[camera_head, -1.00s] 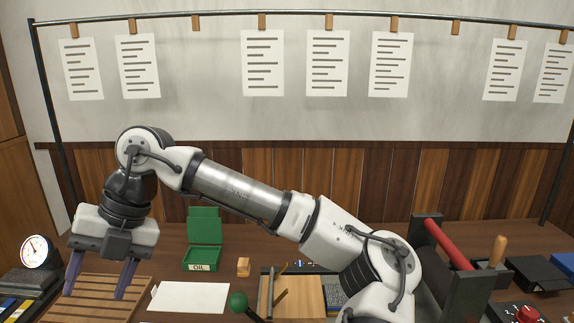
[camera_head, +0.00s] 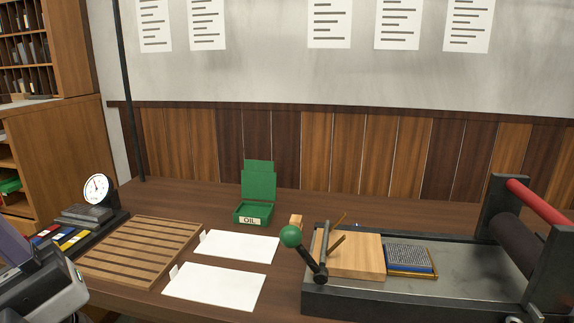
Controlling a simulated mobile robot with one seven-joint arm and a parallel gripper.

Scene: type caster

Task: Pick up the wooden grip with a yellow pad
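A small wooden block (camera_head: 296,221) stands on the table just right of the green oil box, partly hidden behind the press. It may be the wooden grip, but no yellow pad can be made out on it. Part of my gripper (camera_head: 16,252) shows at the lower left edge, left of the slatted wooden rack and far from the block. Only one purplish finger and some grey housing are in view, so its opening is hidden.
A green oil box (camera_head: 254,213), white cards (camera_head: 215,286) and a slatted rack (camera_head: 140,250) lie on the table. A dial gauge (camera_head: 98,188) and coloured strips (camera_head: 62,238) are at left.

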